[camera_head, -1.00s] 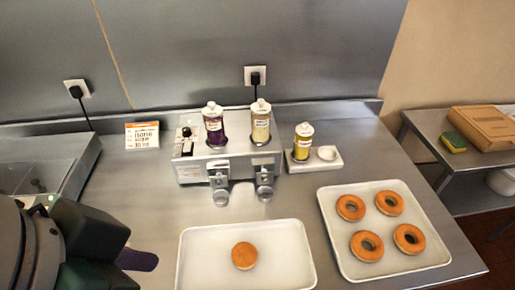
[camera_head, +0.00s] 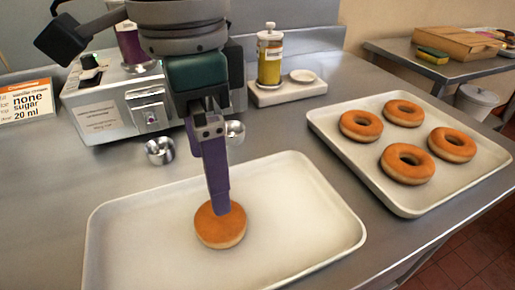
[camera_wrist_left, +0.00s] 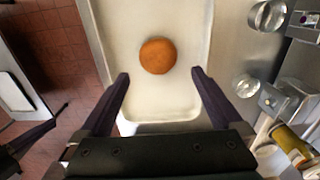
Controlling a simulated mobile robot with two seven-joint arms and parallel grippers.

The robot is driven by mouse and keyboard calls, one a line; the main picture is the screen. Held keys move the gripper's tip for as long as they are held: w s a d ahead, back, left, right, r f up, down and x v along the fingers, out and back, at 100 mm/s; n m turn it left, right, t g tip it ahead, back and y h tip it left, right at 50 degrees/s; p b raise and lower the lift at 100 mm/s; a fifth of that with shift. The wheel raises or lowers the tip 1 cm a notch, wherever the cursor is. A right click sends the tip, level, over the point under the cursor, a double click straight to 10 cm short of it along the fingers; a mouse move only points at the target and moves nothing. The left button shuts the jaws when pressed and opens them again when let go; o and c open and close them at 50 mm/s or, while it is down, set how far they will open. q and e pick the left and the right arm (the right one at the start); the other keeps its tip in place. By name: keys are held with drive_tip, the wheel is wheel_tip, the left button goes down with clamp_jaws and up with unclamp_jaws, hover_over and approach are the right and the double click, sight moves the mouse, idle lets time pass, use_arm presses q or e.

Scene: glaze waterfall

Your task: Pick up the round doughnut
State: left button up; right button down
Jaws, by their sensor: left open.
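The round doughnut (camera_head: 221,228) is brown with no hole and lies on a white tray (camera_head: 300,205). My left gripper (camera_head: 218,203) points down in front of it in the head view and hides part of it. In the left wrist view my left gripper (camera_wrist_left: 160,74) is open and empty, and the doughnut (camera_wrist_left: 158,56) shows just beyond the gap between the fingertips. No contact is visible. A dark gripper, apparently my right one (camera_wrist_left: 28,138), is partly visible at the lower left of the wrist view; its jaws are unclear.
A second tray (camera_head: 360,170) with several ring doughnuts stands to the right. The glaze machine (camera_head: 120,110) with metal cups (camera_head: 160,151) stands behind the left arm. A yellow bottle (camera_head: 270,58) stands at the back. The tray around the doughnut is bare.

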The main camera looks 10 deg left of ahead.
sight(214, 216)
use_arm(q)
wheel_tip(214, 216, down, 4)
drive_tip(key=shift+f, duration=0.2)
drive_tip(key=f, duration=0.5)
drive_tip(key=shift+s+f, duration=0.1)
drive_tip(key=shift+s, duration=0.2)
drive_tip(key=shift+c, duration=0.2)
drive_tip(key=c, duration=1.1)
